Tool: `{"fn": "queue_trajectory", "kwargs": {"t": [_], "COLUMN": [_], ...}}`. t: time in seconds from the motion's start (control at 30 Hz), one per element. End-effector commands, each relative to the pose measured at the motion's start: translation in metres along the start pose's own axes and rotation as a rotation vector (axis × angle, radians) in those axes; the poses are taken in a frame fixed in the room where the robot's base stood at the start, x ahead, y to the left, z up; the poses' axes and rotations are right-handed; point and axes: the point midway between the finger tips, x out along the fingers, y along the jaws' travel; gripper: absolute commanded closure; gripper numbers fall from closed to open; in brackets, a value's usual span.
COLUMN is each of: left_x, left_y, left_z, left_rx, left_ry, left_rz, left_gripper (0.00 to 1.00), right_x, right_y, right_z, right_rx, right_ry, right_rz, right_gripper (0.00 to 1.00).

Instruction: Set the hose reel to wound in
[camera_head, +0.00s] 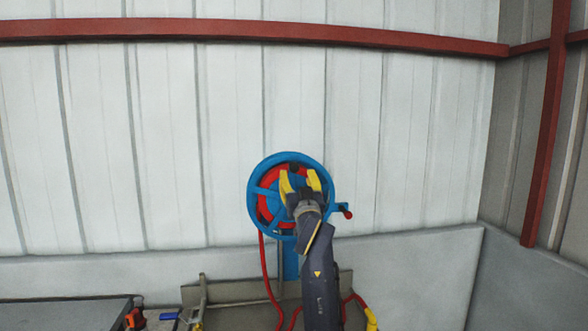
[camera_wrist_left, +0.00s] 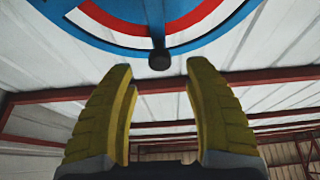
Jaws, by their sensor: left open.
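The hose reel (camera_head: 252,198) is a blue spoked wheel with red hose around its hub, standing upright before the white wall. Red hose (camera_head: 264,262) hangs from its left side toward the floor. A crank with a red knob (camera_head: 347,212) sticks out at its right. My left gripper (camera_head: 299,175) is open in front of the reel and covers part of its middle. In the left wrist view, the reel's blue rim (camera_wrist_left: 215,40) is above the yellow fingers (camera_wrist_left: 158,85). A dark round knob (camera_wrist_left: 159,60) shows beyond the gap between the fingertips. No contact is visible. My right gripper is out of view.
A yellow nozzle-like piece (camera_head: 371,318) is at the hose's lower right end. A dark bench (camera_head: 70,312) with orange and blue items stands at lower left. A grey-brown unit (camera_head: 235,315) is below the reel. The wall beside the reel is clear.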

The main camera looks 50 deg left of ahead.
Motion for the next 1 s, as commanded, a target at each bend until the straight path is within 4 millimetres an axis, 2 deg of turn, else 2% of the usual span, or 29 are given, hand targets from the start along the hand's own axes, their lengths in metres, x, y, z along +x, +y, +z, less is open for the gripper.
{"fn": "queue_trajectory", "kwargs": {"t": [0.2, 0.4, 0.6, 0.93, 1.0], "left_x": [0.033, 0.050, 0.057, 0.058, 0.058], "left_y": [-0.001, 0.000, 0.000, 0.000, 0.000], "left_z": [-0.001, 0.000, 0.000, 0.000, 0.000], "left_rx": [0.001, 0.000, 0.000, 0.000, 0.000], "left_ry": [0.001, 0.001, 0.000, 0.001, 0.001], "left_rz": [-0.001, 0.000, 0.000, 0.000, 0.000], "left_gripper": [0.49, 0.49, 0.49, 0.49, 0.57], "right_x": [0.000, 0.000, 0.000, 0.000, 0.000], "right_y": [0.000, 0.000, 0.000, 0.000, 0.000], "right_z": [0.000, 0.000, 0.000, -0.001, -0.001], "right_rx": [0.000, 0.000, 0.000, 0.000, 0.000], "right_ry": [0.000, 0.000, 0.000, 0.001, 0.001], "right_rz": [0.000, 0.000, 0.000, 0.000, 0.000], "right_gripper": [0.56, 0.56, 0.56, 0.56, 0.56]}}
